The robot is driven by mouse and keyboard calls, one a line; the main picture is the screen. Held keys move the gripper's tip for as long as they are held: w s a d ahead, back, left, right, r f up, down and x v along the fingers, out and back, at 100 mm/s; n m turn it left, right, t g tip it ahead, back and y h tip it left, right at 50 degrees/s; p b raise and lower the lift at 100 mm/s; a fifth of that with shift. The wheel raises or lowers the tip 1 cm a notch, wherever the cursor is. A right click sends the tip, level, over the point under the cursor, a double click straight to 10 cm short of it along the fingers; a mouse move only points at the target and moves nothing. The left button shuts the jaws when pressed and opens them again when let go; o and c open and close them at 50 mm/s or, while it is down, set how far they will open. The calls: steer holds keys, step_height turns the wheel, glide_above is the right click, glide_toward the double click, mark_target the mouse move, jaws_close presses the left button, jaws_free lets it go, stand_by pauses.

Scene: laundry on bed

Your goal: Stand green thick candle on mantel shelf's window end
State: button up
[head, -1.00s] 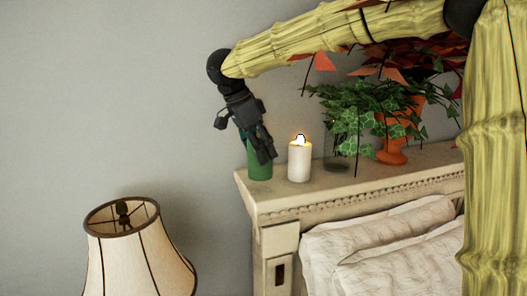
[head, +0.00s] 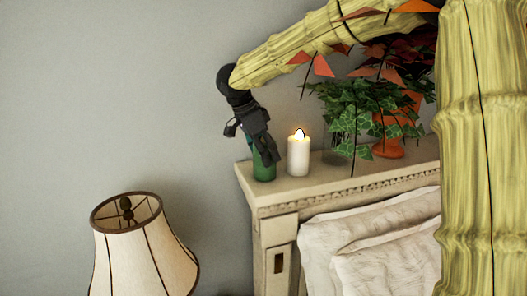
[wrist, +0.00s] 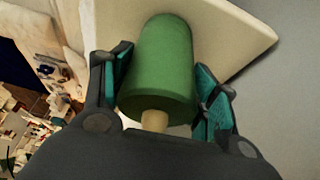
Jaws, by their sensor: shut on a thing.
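The green thick candle (head: 264,172) is upright at the left end of the pale mantel shelf (head: 300,187), its base at or very near the top surface. My gripper (head: 262,150) comes down from above, tilted, with its fingers around the candle's upper part. In the wrist view the candle (wrist: 160,68) sits between the two teal-padded fingers, its pale wick end toward my palm and its far end against the shelf (wrist: 235,35). The gripper is shut on the candle. Contact under the base is hidden. No window shows.
A lit white candle (head: 298,158) stands close to the right of the green one. Further right are a clear glass (head: 336,157) and an ivy plant in an orange pot (head: 388,148). A lamp (head: 135,245) stands lower left. White pillows (head: 370,240) lie below the shelf.

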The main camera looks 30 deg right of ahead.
steer(key=shift+f, duration=0.1)
steer(key=o, duration=1.1)
steer(key=b+v, duration=0.3)
steer(key=v, duration=0.9)
steer(key=shift+b, duration=0.4)
steer(key=shift+w, duration=0.1)
